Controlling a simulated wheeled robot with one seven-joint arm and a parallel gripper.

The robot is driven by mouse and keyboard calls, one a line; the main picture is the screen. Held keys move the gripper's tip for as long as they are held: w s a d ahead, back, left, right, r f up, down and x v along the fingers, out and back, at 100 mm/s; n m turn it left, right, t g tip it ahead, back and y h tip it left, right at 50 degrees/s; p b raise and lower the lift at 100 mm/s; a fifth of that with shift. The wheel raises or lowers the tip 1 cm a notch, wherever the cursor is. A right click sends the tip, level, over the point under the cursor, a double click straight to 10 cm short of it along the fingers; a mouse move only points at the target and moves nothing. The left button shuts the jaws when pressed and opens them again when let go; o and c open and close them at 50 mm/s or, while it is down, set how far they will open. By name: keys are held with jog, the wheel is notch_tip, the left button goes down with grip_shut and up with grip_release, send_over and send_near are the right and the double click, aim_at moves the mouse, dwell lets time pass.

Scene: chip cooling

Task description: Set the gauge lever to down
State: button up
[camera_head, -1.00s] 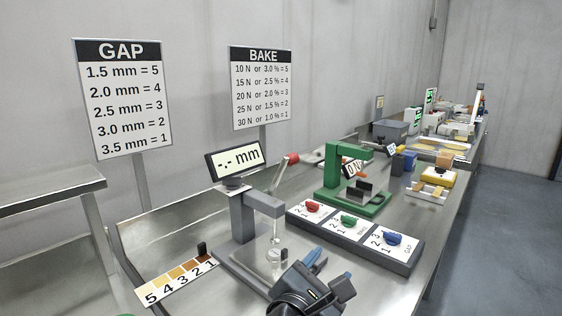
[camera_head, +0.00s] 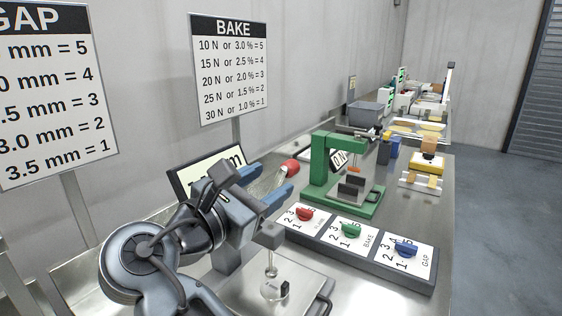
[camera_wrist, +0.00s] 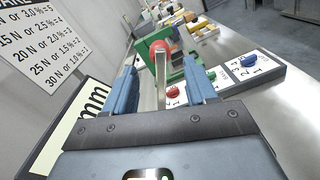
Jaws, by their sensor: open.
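The thickness gauge is a grey stand (camera_head: 228,258) with a tilted display (camera_head: 187,178), mostly hidden by my arm in the head view. Its lever is a thin metal rod with a red knob (camera_head: 290,166). The lever is raised and tilted to the right. My gripper (camera_head: 268,182) is open, its blue fingers pointing at the lever. In the wrist view the lever rod (camera_wrist: 160,82) runs between the two open fingers (camera_wrist: 162,60), with the red knob (camera_wrist: 160,47) just beyond the fingertips. I cannot tell whether a finger touches the rod.
A green press (camera_head: 322,160) stands right behind the lever. A dial panel (camera_head: 330,245) with red, green and blue knobs lies to the right. The BAKE sign (camera_head: 230,75) stands at the back. The bench's right front is bare.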

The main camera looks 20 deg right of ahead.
aim_at(291, 168)
jog(key=shift+p+x, duration=0.5)
jog(key=shift+x, duration=3.35)
grip_shut()
